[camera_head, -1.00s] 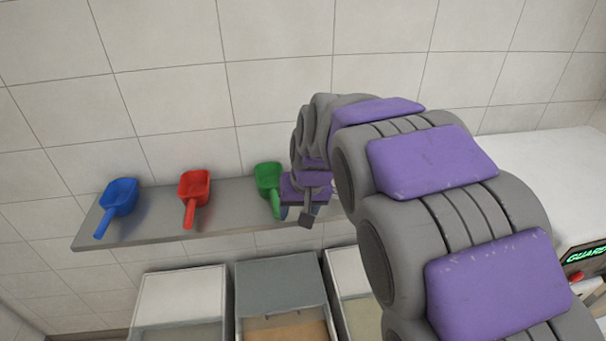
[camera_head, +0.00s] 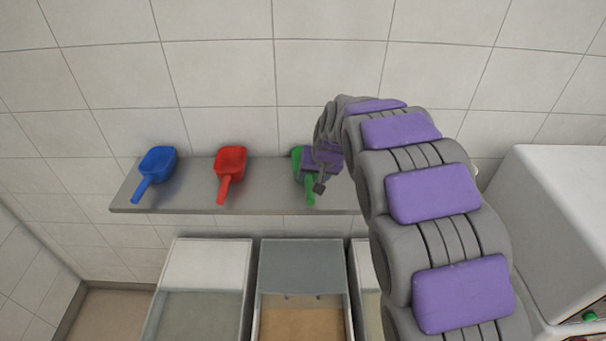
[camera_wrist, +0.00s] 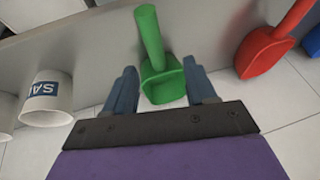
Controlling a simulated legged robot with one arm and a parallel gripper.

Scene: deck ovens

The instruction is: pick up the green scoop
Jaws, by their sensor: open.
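The green scoop (camera_head: 311,193) lies on the grey wall shelf, its handle toward the front edge. In the head view my gripper (camera_head: 320,186) is at the scoop and hides part of it. In the wrist view the green scoop (camera_wrist: 161,82) shows between the two blue-grey fingers of my gripper (camera_wrist: 163,88), its handle pointing up in the picture. The fingers are open, one on each side of the scoop's bowl. I cannot tell whether either touches it.
A red scoop (camera_head: 230,165) and a blue scoop (camera_head: 157,165) lie on the shelf (camera_head: 190,192) to the left. A white container with blue lettering (camera_wrist: 48,103) is in the wrist view. Bins (camera_head: 300,260) stand below the shelf. A white machine (camera_head: 560,220) is at right.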

